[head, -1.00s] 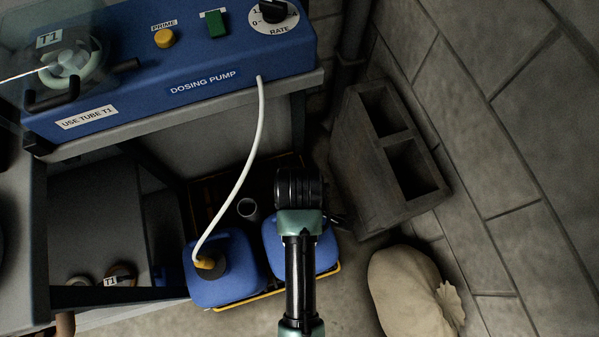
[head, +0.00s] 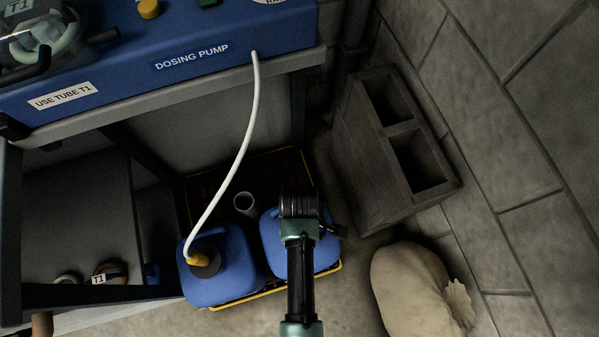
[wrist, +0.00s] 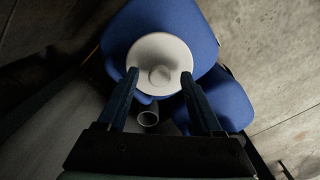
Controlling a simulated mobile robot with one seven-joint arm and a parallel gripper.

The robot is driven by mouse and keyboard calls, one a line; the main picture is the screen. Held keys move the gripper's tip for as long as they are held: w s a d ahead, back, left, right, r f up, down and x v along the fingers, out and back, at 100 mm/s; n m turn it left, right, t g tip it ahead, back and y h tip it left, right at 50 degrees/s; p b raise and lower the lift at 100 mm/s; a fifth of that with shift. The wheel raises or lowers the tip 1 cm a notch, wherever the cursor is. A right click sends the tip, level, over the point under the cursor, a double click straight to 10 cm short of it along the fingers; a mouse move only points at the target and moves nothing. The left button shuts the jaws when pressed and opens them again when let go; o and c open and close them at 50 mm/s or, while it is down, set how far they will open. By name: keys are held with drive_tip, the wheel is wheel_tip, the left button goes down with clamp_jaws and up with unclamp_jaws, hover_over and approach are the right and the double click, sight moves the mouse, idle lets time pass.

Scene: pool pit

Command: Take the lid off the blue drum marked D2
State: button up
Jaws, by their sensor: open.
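Two blue drums stand side by side on the floor in the head view. The right drum (head: 270,240) is partly hidden under my arm; the left drum (head: 222,272) has a white tube entering its dark cap. The wrist view shows a blue drum (wrist: 182,22) with a round white lid (wrist: 160,46) and a raised knob in its middle. My gripper (wrist: 160,73) is open, its fingertips apart over the near left and right parts of the lid. Contact cannot be told. No D2 mark is readable.
The drums stand in a yellow-edged tray (head: 237,304). A grey tube-like cup (head: 244,203) stands behind them. The dosing pump bench (head: 170,95) is at upper left. A hollow block (head: 365,150) and a beige sack (head: 415,290) stand to the right.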

drive_tip(key=shift+c, duration=0.2)
clamp_jaws()
idle(0.3)
